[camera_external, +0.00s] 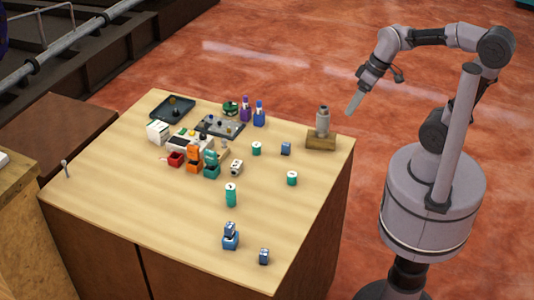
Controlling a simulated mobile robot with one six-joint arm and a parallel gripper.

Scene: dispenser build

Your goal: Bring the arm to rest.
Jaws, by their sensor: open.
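My gripper (354,103) hangs at the end of my raised arm, to the right of the table (150,225) and above the floor. It is apart from everything on the table and holds nothing that I can see. Its fingers are small in this view and point down and to the left. The nearest thing to it is a grey bottle-like part (323,121) standing on a brown block (321,140) at the table's right corner.
A dark tray (160,109), a grey plate with small parts (208,125), red, orange and teal bins (194,166), and purple and blue bottles (259,114) crowd the table's back. Teal cylinders (231,195) and blue blocks (230,241) stand nearer.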

